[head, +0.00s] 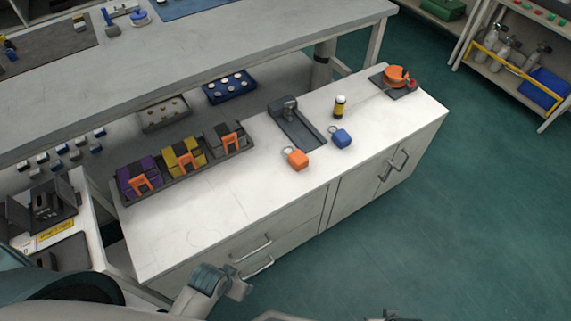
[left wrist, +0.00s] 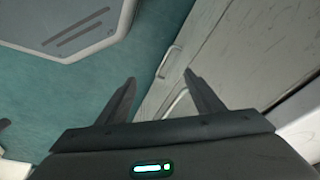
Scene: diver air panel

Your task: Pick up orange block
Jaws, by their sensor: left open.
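The orange block (head: 298,159) sits on the white counter, near its front edge, with a small grey ring at its back left. My left gripper (head: 238,288) is low in the head view, in front of the drawers and well away from the block. In the left wrist view my left gripper (left wrist: 159,77) has its two fingers spread with nothing between them, facing the drawer fronts and floor. The block is not in the left wrist view. Small dark parts at the bottom edge of the head view may belong to my right gripper; its jaws cannot be made out.
A blue block (head: 341,138) with a ring sits right of the orange one. Behind are a dark stand (head: 297,122) and a yellow-black bottle (head: 339,106). A tray (head: 190,172) of purple, yellow and grey boxes is left. An orange round object (head: 395,76) stands far right.

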